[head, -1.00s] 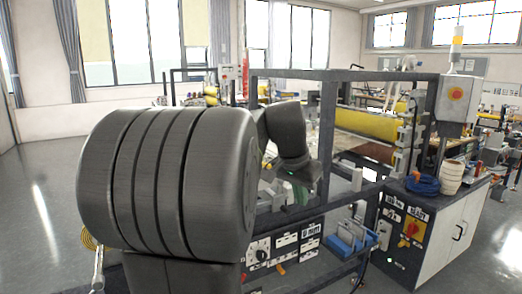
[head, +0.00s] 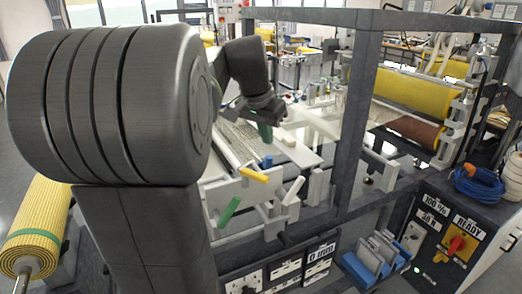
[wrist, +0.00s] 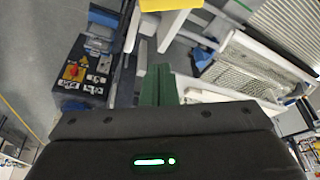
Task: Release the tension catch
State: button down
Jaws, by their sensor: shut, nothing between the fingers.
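On the near front of the laminating machine, a yellow-ended lever (head: 253,175) and a green-ended lever (head: 228,211) stick out from white brackets. I cannot tell for sure which part is the tension catch. A large yellow piece also shows at the top of the wrist view (wrist: 172,5). My gripper (head: 266,132) has dark green fingers, shut and empty. It hangs above the machine bed, behind and above the yellow-ended lever in the head view. In the wrist view the closed fingertips (wrist: 158,72) point up the picture, apart from the yellow piece.
A dark frame post (head: 356,120) stands right of my gripper, under a top beam. A control box (head: 440,245) with a red-and-yellow switch is at the right. Blue-and-grey blocks (head: 375,260) sit low in front. A yellow mesh roll (head: 35,225) lies at the left.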

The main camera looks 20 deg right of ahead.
dwell(0.4)
notch_tip(320, 180, down, 9)
jog(key=p, duration=0.2)
jog(key=shift+a+f, duration=0.2)
jog(key=shift+a, duration=0.1)
jog(key=shift+s, duration=0.2)
